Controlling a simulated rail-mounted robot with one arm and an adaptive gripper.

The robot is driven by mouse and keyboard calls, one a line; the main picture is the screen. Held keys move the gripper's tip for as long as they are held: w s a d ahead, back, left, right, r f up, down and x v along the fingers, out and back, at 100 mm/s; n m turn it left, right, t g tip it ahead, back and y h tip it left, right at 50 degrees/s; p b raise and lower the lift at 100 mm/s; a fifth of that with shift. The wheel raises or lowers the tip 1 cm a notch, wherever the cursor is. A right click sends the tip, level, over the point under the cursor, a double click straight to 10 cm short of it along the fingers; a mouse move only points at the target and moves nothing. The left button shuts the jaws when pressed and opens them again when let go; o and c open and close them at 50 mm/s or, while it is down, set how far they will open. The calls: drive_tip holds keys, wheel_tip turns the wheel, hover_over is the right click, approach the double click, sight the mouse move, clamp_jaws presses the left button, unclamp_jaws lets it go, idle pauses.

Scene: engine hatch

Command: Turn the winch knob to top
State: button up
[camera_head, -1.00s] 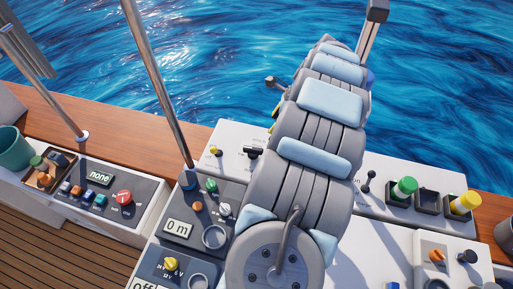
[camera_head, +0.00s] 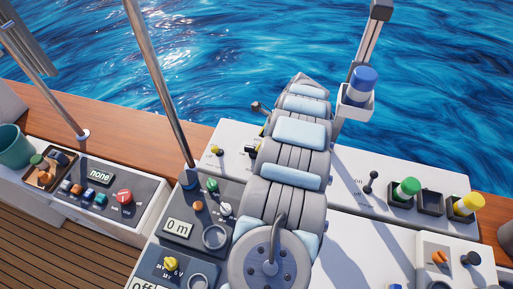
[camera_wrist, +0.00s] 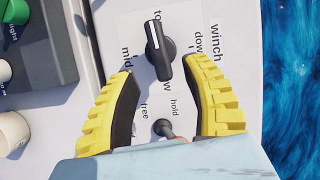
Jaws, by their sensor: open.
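The winch knob (camera_wrist: 160,52) is black, elongated and marked with a white line, on a white panel in the wrist view. Its marked end lies at the upper side, by the partly covered letters "to"; "mid" is to its left. The head view shows a small black knob, likely the same one (camera_head: 251,150), left of my arm. My gripper (camera_wrist: 158,74) is open, with yellow-ribbed fingers either side of the knob's lower end. No contact is visible. In the head view my arm hides most of the gripper; a bit of yellow shows.
A small lever (camera_wrist: 164,128) with "free" and "hold" labels stands between my fingers, below the knob. A yellow-tipped switch (camera_head: 217,150) is left of it in the head view. A blue-capped item (camera_head: 361,84) sits in a holder at right. Water lies beyond the panel.

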sight(254, 152)
drive_tip(key=shift+x, duration=2.65)
clamp_jaws()
